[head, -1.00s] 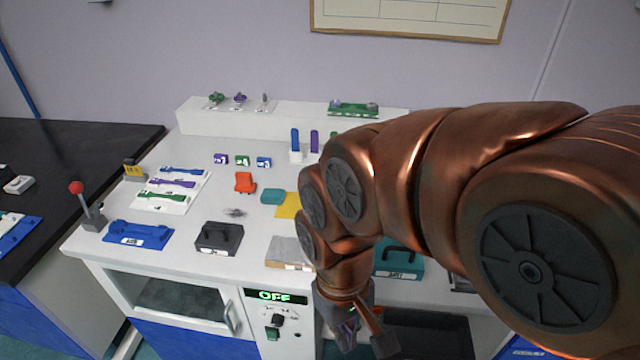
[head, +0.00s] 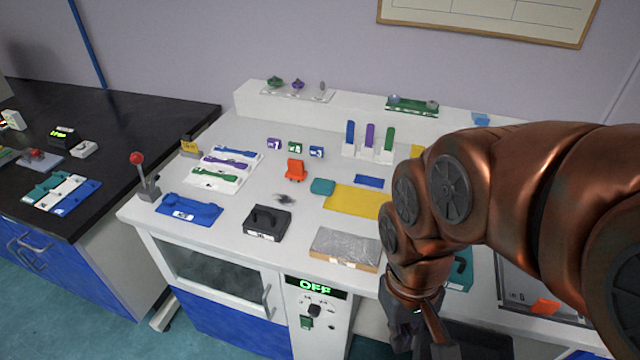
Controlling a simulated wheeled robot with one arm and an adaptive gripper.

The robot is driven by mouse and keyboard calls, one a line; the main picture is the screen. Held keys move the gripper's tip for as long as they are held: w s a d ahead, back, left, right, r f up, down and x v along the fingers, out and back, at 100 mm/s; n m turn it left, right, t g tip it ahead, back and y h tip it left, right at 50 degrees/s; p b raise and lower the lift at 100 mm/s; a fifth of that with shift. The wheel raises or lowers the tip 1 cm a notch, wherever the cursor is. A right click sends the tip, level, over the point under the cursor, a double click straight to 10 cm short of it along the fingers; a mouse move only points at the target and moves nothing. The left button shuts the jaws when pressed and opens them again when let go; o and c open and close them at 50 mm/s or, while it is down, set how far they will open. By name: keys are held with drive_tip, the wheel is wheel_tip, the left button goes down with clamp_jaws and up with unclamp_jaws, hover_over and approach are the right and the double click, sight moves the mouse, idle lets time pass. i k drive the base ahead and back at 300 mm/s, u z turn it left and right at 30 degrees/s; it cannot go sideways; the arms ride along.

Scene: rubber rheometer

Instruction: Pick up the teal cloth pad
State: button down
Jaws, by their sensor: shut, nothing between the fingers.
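The teal cloth pad (head: 322,187) is a small rounded block shape on the white bench top, at the left back corner of a yellow sheet (head: 357,203). It is in full view and nothing touches it from above. My gripper (head: 422,338) is at the bottom of the head view, shut and empty. It hangs in front of the bench's front edge, well to the right of the pad and nearer to me. My own copper arm covers the right part of the bench.
An orange item (head: 296,170) stands left of the pad and a blue strip (head: 369,181) lies right of it. A black handled block (head: 267,222) and a grey slab (head: 345,248) lie nearer the front edge. A red-knobbed lever (head: 146,175) stands at the left.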

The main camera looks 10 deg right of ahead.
sight(322, 187)
drive_tip(key=z, duration=0.1)
drive_tip(key=k, duration=0.35)
drive_tip(key=u, duration=1.65)
drive_tip(key=i, duration=0.6)
drive_tip(key=z, duration=0.8)
drive_tip(key=i, duration=0.5)
drive_tip(key=z, duration=0.6)
